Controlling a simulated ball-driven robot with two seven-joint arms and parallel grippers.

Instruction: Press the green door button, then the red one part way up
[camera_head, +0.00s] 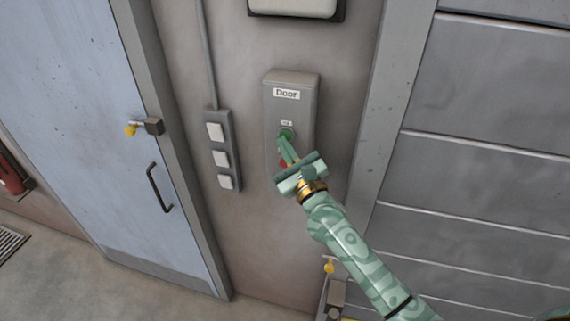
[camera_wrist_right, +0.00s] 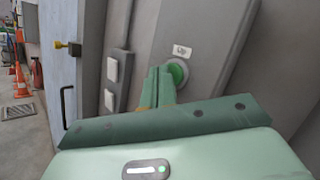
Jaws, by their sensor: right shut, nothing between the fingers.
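The door control box (camera_head: 291,97) is a grey wall box with a "Door" label. Its green button (camera_head: 287,132) sits under a small label, and in the right wrist view the green button (camera_wrist_right: 178,73) shows round in a grey ring. The red button (camera_head: 283,163) is below it, mostly hidden behind my right gripper. My right gripper (camera_head: 286,141) is shut and empty, with its fingertips at the green button. In the right wrist view the fingertips (camera_wrist_right: 159,72) overlap the button's left edge; I cannot tell whether they touch it. My left gripper is not in view.
A grey panel with several white switches (camera_head: 221,159) is on the wall just left of the box. A blue door (camera_head: 80,130) with a dark handle (camera_head: 159,188) stands further left. A ribbed shutter (camera_head: 480,130) fills the right. A yellow-knobbed fitting (camera_head: 329,265) is low near my right arm.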

